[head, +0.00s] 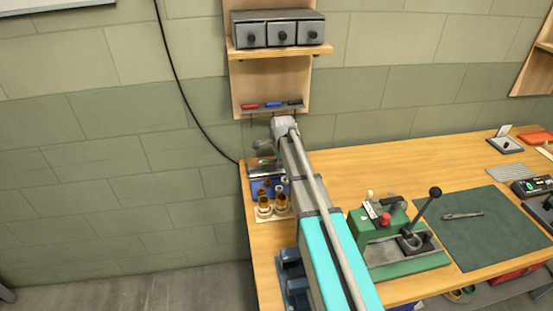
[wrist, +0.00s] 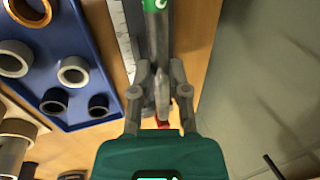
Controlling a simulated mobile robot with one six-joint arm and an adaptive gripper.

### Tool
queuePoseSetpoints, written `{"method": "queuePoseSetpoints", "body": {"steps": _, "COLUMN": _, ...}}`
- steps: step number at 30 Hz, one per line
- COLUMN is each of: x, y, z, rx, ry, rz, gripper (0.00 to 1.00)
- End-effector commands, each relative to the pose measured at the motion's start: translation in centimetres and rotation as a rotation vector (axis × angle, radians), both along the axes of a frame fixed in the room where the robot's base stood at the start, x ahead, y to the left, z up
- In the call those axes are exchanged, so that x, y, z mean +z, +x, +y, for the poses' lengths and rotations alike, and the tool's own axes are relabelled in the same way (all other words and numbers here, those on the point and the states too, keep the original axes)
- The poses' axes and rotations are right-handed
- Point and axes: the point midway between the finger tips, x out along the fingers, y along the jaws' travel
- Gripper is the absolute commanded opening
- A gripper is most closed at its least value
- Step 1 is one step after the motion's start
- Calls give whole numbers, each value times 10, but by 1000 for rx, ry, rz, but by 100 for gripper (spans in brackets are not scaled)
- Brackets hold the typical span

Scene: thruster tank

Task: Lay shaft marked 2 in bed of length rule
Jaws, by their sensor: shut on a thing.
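My gripper (wrist: 160,92) is shut on a grey shaft (wrist: 157,45) in the wrist view. The shaft runs lengthwise up the picture between the fingers, with a green band bearing a white mark at its top end; I cannot read the mark surely. A pale metal strip with graduations, the length rule (wrist: 126,40), lies just left of the shaft and runs alongside it. I cannot tell whether shaft and rule touch. In the head view my arm reaches to the bench's far left corner and hides much of the rule and shaft.
A blue tray (wrist: 88,40) with several rings stands left of the rule. In the head view, amber-topped containers (head: 265,207) stand near the bench's left edge. A green press (head: 400,250) stands right of my arm, beside a dark mat (head: 480,235). A wall shelf (head: 280,52) rises behind.

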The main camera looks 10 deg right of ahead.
Motion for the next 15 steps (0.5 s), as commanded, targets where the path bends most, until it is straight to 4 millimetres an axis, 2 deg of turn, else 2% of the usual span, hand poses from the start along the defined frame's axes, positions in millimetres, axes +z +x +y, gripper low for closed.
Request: {"method": "queuePoseSetpoints", "body": {"steps": 15, "x": -26, "y": 0, "z": -1, "rx": -1, "ry": 0, "rz": 0, "gripper": 0}}
